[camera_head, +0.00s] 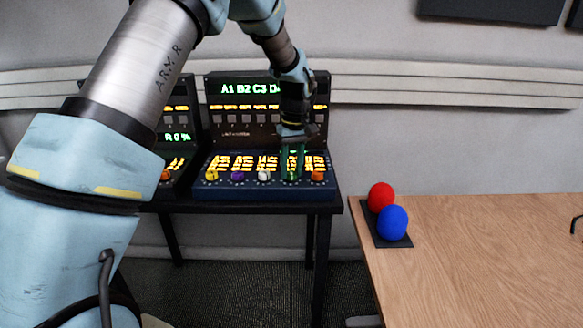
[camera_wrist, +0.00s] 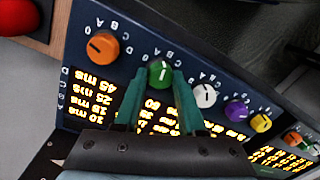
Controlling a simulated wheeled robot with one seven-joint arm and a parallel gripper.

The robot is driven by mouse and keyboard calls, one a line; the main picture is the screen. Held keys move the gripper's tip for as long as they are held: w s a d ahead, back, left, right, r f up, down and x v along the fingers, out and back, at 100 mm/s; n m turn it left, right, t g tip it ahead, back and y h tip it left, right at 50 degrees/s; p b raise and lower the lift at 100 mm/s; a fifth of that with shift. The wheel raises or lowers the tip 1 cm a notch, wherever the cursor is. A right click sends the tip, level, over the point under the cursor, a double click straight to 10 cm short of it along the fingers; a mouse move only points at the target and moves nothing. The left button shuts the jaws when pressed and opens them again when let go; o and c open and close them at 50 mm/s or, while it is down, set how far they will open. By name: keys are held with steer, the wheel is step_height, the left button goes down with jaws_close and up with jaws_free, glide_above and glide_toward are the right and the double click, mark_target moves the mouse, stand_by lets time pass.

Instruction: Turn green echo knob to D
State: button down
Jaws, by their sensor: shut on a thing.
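The green echo knob (camera_wrist: 160,73) sits on the blue panel between the orange knob (camera_wrist: 102,47) and the white knob (camera_wrist: 204,95) in the wrist view. A pale pointer line shows on its face. The letters A to D are printed around each knob. My gripper (camera_wrist: 164,80) has its two green fingers around the green knob, one on each side. In the head view my gripper (camera_head: 291,165) reaches down onto the console's front panel, and its fingers largely hide the green knob.
The console (camera_head: 266,190) also carries yellow (camera_head: 212,175), purple (camera_head: 237,175), white and orange knobs beside the green one. Its display (camera_head: 250,89) reads A1 B2 C3 D-something, partly covered by my arm. A wooden table (camera_head: 480,260) at right holds red (camera_head: 381,197) and blue (camera_head: 393,222) balls.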

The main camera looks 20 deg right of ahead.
steer(key=m, duration=0.3)
steer(key=shift+m, duration=0.3)
steer(key=m, duration=0.4)
steer(key=shift+a+m, duration=0.1)
steer(key=shift+m, duration=0.2)
steer(key=m+p, duration=0.1)
steer(key=m, duration=0.3)
steer(key=shift+t, duration=0.3)
steer(key=shift+m+h+p, duration=0.3)
steer(key=shift+m+p, duration=0.1)
steer(key=shift+m, duration=1.8)
steer(key=c, duration=0.5)
jaws_free()
steer(key=shift+r, duration=0.1)
